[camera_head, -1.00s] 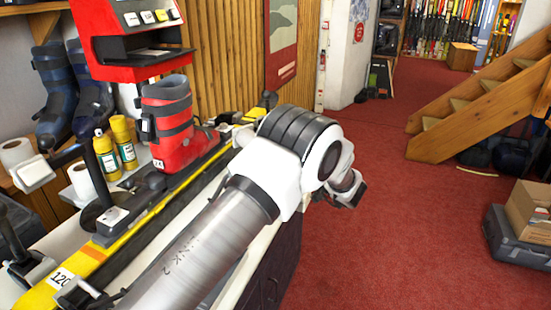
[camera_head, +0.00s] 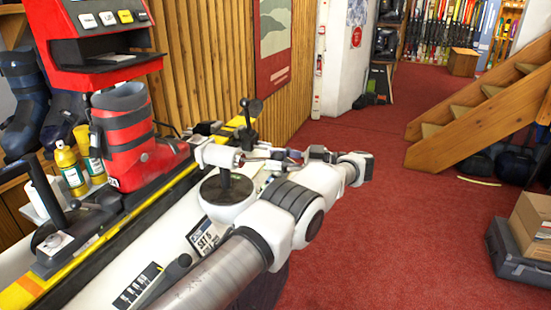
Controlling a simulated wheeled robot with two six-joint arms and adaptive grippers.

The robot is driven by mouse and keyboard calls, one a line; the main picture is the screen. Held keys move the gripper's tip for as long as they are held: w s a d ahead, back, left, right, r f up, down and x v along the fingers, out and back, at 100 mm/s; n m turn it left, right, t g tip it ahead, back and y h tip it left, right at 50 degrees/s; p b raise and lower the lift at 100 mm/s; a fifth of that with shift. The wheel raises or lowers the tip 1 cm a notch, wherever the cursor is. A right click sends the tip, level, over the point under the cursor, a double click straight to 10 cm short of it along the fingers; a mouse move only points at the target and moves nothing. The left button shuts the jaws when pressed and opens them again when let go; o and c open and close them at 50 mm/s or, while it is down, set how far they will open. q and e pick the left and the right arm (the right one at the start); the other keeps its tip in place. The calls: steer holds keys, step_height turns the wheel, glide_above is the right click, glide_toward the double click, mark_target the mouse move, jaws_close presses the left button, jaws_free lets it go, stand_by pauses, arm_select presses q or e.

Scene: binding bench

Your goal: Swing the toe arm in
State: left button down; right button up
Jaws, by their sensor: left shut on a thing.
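A red ski boot (camera_head: 127,135) stands upright in the binding on a yellow ski (camera_head: 120,228) along the bench. In front of its toe, a white cylinder (camera_head: 216,155), which looks like the toe arm, lies level above a dark post (camera_head: 228,187) on a round white base (camera_head: 222,208). My left arm reaches up from the bottom, and its wrist bends back left. My left gripper (camera_head: 262,156) is shut at the right end of the cylinder; the fingertips are small and partly unclear. I cannot tell whether the cylinder touches the boot. My right gripper is out of view.
A black-knobbed lever (camera_head: 250,110) stands behind the toe arm. A red machine (camera_head: 95,45) is above the boot, with yellow bottles (camera_head: 70,170) and dark boots at left. A labelled card (camera_head: 203,238) lies on the bench.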

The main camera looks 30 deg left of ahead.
arm_select(q)
steer(key=shift+a+r, duration=0.1)
steer(key=c, duration=1)
jaws_free()
steer(key=shift+o, duration=1.4)
steer(key=shift+w+a, duration=0.1)
steer(key=shift+r, duration=0.2)
step_height(320, 180, up, 9)
steer(key=shift+r, duration=0.2)
